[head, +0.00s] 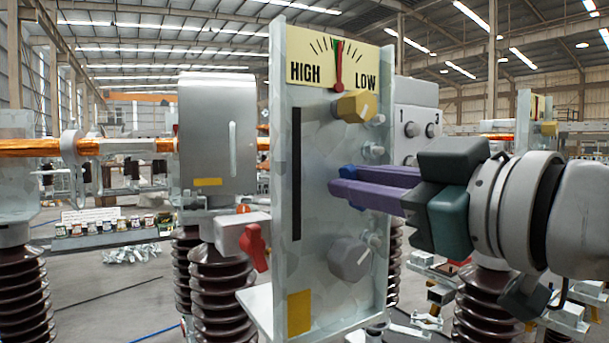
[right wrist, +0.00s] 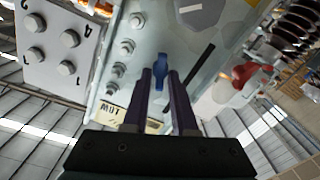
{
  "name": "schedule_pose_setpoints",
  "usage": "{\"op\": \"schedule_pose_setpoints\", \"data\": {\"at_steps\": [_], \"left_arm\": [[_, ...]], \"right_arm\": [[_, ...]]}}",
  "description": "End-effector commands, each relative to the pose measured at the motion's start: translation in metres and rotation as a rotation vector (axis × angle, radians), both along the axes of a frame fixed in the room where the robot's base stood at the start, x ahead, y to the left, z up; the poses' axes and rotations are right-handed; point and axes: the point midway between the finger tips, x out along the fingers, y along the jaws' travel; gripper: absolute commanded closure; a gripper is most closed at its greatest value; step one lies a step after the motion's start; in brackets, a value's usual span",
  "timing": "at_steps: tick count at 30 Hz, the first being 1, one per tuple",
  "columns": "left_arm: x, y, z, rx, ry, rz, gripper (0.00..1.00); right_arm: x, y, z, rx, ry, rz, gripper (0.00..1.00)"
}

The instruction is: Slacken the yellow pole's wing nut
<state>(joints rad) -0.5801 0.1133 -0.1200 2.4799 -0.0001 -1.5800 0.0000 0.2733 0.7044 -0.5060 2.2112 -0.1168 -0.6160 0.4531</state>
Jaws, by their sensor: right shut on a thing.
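A tall grey panel (head: 318,130) stands in the middle, with a yellow tag (head: 299,312) low on its face. A blue wing nut (head: 347,171) sits on the panel, partly hidden by my fingers; it also shows in the right wrist view (right wrist: 158,66). My right gripper (head: 336,184) reaches in from the right, its purple fingers (right wrist: 160,78) shut on the blue wing nut, one on each side. A yellow knob (head: 357,106) sits above it and a grey knob (head: 350,258) below. My left gripper is not in view.
A HIGH/LOW dial (head: 330,62) tops the panel, and a black slot (head: 297,175) runs beside the nut. A red handle (head: 257,246) is on the left. A grey box with numbered bolts (head: 415,120) stands behind. Brown ribbed insulators (head: 215,290) stand below.

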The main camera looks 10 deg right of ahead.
Motion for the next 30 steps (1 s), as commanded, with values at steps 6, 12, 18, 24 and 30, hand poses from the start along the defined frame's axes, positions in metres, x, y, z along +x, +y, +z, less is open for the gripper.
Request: {"op": "schedule_pose_setpoints", "data": {"at_steps": [6, 12, 18, 24, 30], "left_arm": [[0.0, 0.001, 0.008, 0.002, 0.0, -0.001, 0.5], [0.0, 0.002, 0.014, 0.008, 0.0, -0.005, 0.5], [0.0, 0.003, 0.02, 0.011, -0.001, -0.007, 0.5], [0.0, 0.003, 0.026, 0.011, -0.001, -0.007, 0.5], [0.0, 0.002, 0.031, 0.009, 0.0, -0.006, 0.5]], "right_arm": [[0.0, 0.001, 0.001, -0.189, -0.068, 0.0, 1.0], [-0.001, 0.002, 0.0, -0.367, -0.134, 0.0, 1.0], [-0.001, 0.003, -0.001, -0.547, -0.199, 0.0, 1.0], [-0.001, 0.004, -0.002, -0.725, -0.264, 0.002, 1.0], [-0.002, 0.004, -0.004, -0.904, -0.328, 0.001, 1.0]]}}
